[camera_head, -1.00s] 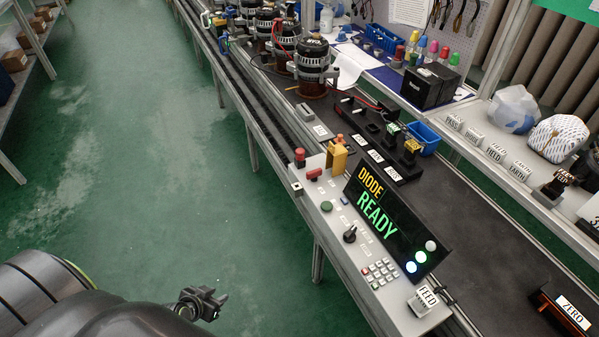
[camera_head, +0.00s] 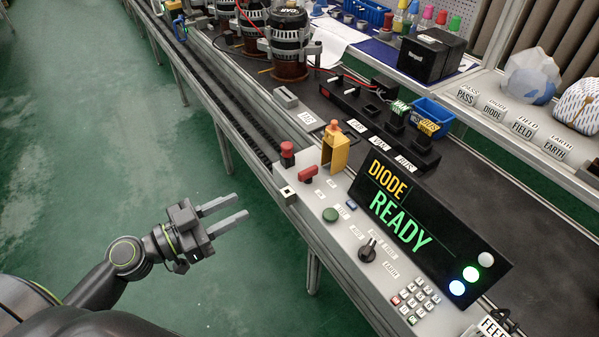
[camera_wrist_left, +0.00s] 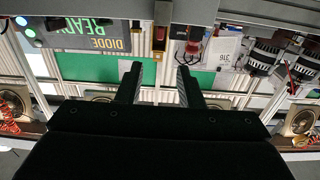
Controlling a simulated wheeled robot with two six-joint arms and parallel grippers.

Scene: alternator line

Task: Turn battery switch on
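The grey control panel (camera_head: 345,225) carries a red handle-like switch (camera_head: 308,173), a red mushroom button (camera_head: 287,152), a yellow guard (camera_head: 336,153) with an orange top, a green button (camera_head: 330,214) and a black rotary knob (camera_head: 367,250). The small labels are too small to read, so I cannot tell for certain which control is the battery switch. My left gripper (camera_head: 240,207) is open and empty, left of the panel, its fingers pointing toward it. In the left wrist view its two fingers (camera_wrist_left: 160,78) are apart with nothing between them. My right gripper is not in view.
A black display (camera_head: 425,230) reading "DIODE READY" stands on the panel. Behind are a black terminal block (camera_head: 375,120), alternators (camera_head: 290,45) and a blue bin (camera_head: 433,117). The conveyor rail (camera_head: 225,110) runs along the near edge. The green floor to the left is clear.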

